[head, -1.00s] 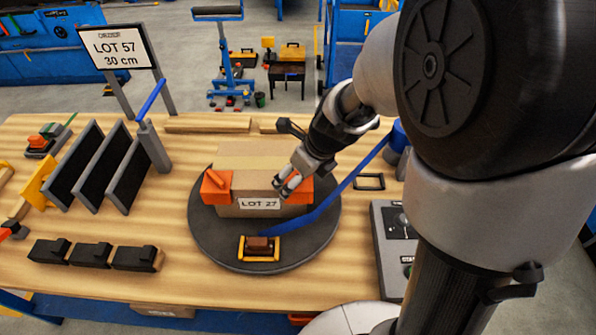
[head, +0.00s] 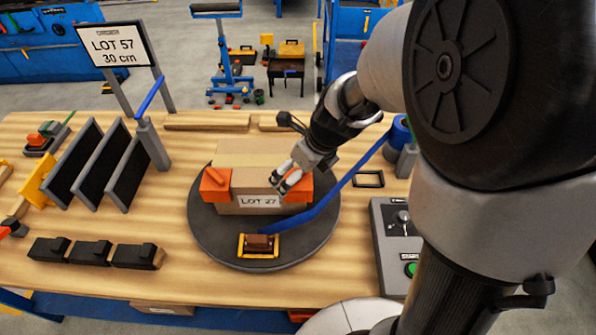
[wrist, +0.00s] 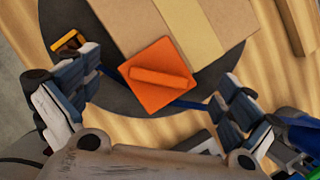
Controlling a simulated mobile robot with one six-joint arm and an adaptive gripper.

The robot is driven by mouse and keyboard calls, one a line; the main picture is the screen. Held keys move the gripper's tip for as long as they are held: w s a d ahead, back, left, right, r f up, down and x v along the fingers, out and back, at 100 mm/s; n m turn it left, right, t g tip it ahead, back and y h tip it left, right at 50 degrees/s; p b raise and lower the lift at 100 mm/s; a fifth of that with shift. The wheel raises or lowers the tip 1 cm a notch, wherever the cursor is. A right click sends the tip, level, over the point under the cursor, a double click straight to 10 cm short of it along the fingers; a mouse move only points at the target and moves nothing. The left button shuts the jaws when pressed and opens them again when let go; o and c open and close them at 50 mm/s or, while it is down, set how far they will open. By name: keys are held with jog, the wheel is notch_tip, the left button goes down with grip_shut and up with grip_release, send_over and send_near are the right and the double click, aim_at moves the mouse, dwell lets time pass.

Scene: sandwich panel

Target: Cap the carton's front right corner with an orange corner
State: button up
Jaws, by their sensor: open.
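The carton (head: 235,175), with a "LOT 27" label on its front, sits on a dark round turntable (head: 215,240). An orange corner (head: 215,184) caps its front left corner. Another orange corner (head: 299,187) sits on its front right corner, partly hidden in the head view by my gripper (head: 282,184). In the wrist view this orange corner (wrist: 158,76) lies flat on the carton's corner with its raised bar up. My gripper (wrist: 160,105) is open, its fingers spread on either side and apart from the corner.
A blue strap (head: 330,204) runs from a post at the right across the turntable to a yellow buckle (head: 258,246). A control box (head: 392,225) stands at the right. Black blocks (head: 90,252) and upright dark panels (head: 100,165) stand at the left.

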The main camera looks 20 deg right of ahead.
jog(key=v, duration=1.1)
jog(key=s+a+r+n+h, duration=0.2)
jog(key=s+n, duration=1.5)
jog(key=n, duration=1.3)
jog(key=shift+s+t, duration=0.3)
jog(key=shift+t, duration=0.1)
jog(key=shift+a+r, duration=0.1)
